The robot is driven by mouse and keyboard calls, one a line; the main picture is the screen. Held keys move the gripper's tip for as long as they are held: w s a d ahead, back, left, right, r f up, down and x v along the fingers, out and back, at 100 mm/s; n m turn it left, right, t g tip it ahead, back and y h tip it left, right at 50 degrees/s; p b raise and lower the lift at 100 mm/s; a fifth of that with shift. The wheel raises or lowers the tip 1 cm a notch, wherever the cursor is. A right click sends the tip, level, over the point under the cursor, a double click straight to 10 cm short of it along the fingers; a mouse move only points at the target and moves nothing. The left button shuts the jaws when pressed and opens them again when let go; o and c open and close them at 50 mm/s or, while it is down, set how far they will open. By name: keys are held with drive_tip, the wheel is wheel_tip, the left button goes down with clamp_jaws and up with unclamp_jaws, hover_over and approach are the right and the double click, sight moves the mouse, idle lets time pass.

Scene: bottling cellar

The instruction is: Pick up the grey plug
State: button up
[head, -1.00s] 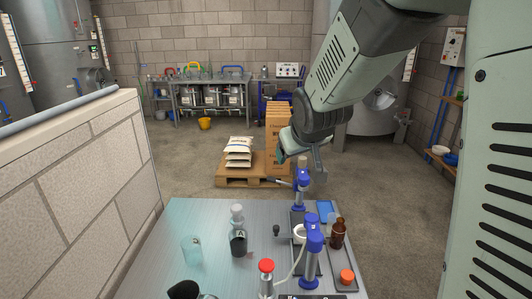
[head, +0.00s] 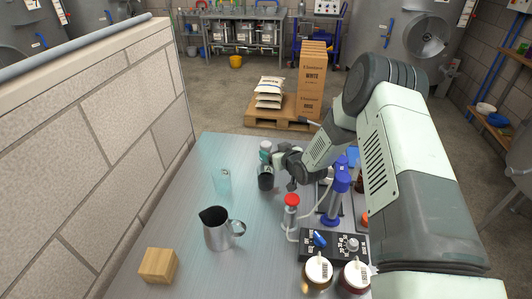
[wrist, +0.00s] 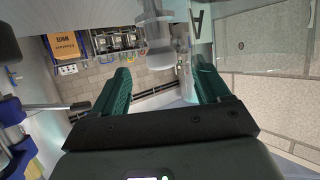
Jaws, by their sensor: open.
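A pale grey stopper-shaped piece, which looks like the grey plug (wrist: 158,45), shows in the wrist view ahead of and between my fingers, apart from both. A bottle marked A (wrist: 199,25) shows beside it, past the right finger. In the head view the bottle (head: 265,180) stands on the bench, dark in its lower part, with its top partly behind my gripper. My gripper (head: 277,159) is at the bottle's upper part, and its fingertips are hard to make out there. In the wrist view my gripper (wrist: 162,85) is open and empty. I cannot tell how the plug sits on the bottle.
On the bench (head: 185,215) are a clear glass (head: 222,183), a steel jug (head: 218,232), a wooden block (head: 158,265), a red-capped piece (head: 291,200), blue-topped stands (head: 341,178) and two jars (head: 318,272). A block wall (head: 110,130) stands left.

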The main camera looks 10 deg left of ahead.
sight(269, 148)
drive_tip(key=shift+r+x, duration=0.1)
drive_tip(key=shift+x, duration=1.5)
drive_tip(key=shift+r+x, duration=0.15)
drive_tip(key=shift+x, duration=1.4)
drive_tip(key=shift+w+a, duration=0.1)
drive_tip(key=c, duration=1.1)
